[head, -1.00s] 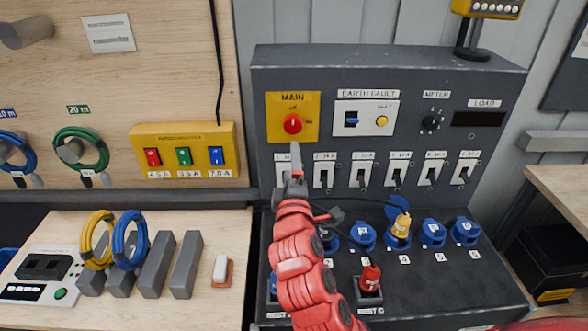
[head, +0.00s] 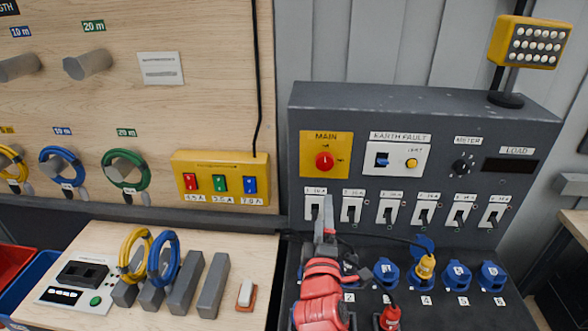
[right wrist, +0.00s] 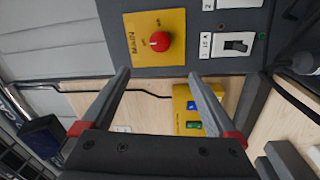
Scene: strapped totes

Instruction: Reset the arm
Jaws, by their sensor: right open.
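My right arm is red and comes up from the bottom of the head view. Its dark gripper (head: 326,215) is in front of the grey control panel (head: 420,125), near the leftmost breaker switch. In the right wrist view the two fingers of the gripper (right wrist: 158,82) stand apart with nothing between them. The red main knob (right wrist: 159,42) on its yellow plate lies beyond the fingertips, apart from them; it also shows in the head view (head: 324,161). My left gripper is not in view.
A yellow box (head: 220,178) with red, green and blue switches is on the wooden board. Blue sockets (head: 457,275) line the console, one with a yellow plug (head: 426,267). Cable coils (head: 163,257) and grey blocks stand on the left bench. A lamp (head: 528,42) stands on the panel.

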